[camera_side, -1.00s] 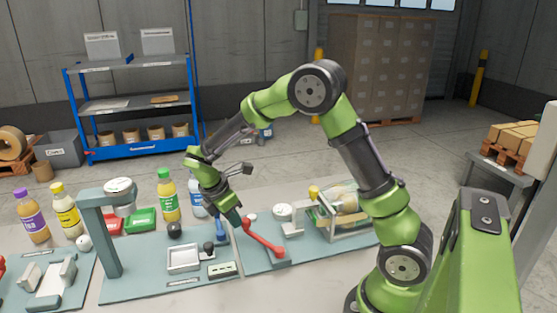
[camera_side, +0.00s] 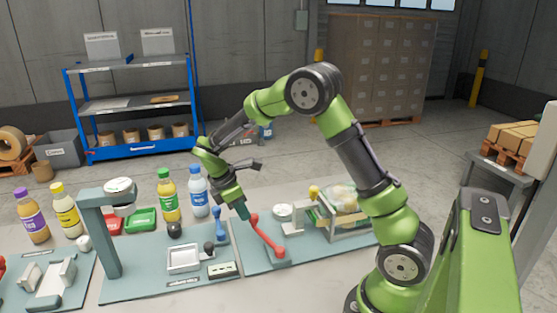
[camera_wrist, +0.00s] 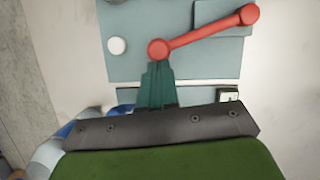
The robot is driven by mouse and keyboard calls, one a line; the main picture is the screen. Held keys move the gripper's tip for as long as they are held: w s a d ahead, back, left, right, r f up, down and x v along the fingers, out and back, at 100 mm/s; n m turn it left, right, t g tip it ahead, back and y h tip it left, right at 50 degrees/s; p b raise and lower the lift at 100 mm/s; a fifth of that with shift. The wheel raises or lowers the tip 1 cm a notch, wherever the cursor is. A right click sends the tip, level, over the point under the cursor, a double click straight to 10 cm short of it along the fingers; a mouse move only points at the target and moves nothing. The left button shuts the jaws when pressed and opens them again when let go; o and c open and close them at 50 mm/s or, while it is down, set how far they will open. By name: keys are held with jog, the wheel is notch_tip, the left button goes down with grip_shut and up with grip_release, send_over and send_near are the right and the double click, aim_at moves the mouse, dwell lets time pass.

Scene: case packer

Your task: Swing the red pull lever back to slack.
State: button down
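In the wrist view the lever (camera_wrist: 205,32) runs from a round knob at centre to a round end at upper right. My gripper (camera_side: 243,212) is just left of the knob in the side view. In the wrist view its teal fingers (camera_wrist: 160,72) are together, tips right at the knob's lower edge. They look in contact with it, not around it.
A blue-knobbed lever (camera_side: 220,225) stands left of my gripper. A white round knob (camera_wrist: 117,46) is left of the red one. A clear-sided fixture (camera_side: 340,215) stands to the right. Several bottles (camera_side: 168,198) stand behind the left board.

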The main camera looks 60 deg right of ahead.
jog(key=shift+s+d+f+m+g+y, duration=0.1)
jog(key=shift+s+d+m+g+y, duration=0.15)
jog(key=shift+d+m, duration=0.4)
jog(key=shift+s+d+r+m+g+y, duration=0.15)
jog(key=shift+s+d+m, duration=0.15)
jog(key=shift+d+m, duration=0.3)
jog(key=shift+s+d+f+m+g+y, duration=0.1)
jog(key=shift+s+d+f+m+g, duration=0.15)
jog(key=shift+d+m, duration=0.4)
jog(key=shift+s+r, duration=0.1)
jog(key=shift+w+a, duration=0.15)
jog(key=shift+w, duration=0.1)
jog(key=w+a+f+v, duration=0.1)
jog(key=w+v, duration=0.1)
jog(key=v, duration=0.9)
jog(key=shift+a+r, duration=0.35)
jog(key=shift+a, duration=0.1)
jog(key=shift+w, duration=0.1)
